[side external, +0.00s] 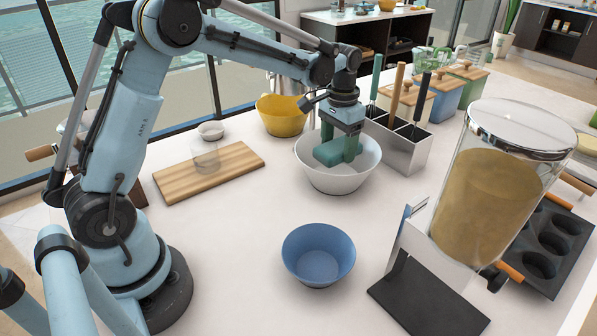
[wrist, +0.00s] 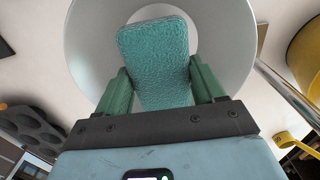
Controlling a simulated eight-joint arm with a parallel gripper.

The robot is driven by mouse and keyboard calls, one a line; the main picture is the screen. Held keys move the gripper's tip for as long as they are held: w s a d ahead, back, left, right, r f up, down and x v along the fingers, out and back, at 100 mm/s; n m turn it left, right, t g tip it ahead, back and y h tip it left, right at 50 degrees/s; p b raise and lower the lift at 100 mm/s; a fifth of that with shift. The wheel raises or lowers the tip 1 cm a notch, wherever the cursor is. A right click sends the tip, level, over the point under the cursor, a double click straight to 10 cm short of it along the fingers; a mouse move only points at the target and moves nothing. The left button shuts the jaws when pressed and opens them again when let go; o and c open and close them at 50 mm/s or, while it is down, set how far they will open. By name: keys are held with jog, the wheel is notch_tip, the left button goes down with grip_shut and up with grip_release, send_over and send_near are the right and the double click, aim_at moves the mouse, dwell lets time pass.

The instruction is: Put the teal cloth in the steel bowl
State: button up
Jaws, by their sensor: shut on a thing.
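The teal cloth (side external: 327,153), a folded-looking block with a rough surface, is held between the green fingers of my gripper (side external: 340,149). In the wrist view the cloth (wrist: 155,60) sits between both fingers of my gripper (wrist: 160,84) and juts forward past them. The pale grey bowl (side external: 336,183), which looks like the steel bowl, is directly below. The cloth and fingertips overlap its opening in the side view. In the wrist view the bowl (wrist: 88,45) surrounds the cloth. I cannot tell whether the cloth touches the bowl's inside.
A yellow bowl (side external: 283,116) stands behind, and a metal utensil holder (side external: 402,148) is close on the right. A blue bowl (side external: 318,256) is in front. A wooden board (side external: 209,172) lies to the left. A large clear dispenser (side external: 490,190) stands at right.

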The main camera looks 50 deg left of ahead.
aim_at(338, 145)
jog(key=o, duration=1)
jog(key=shift+r, duration=3.5)
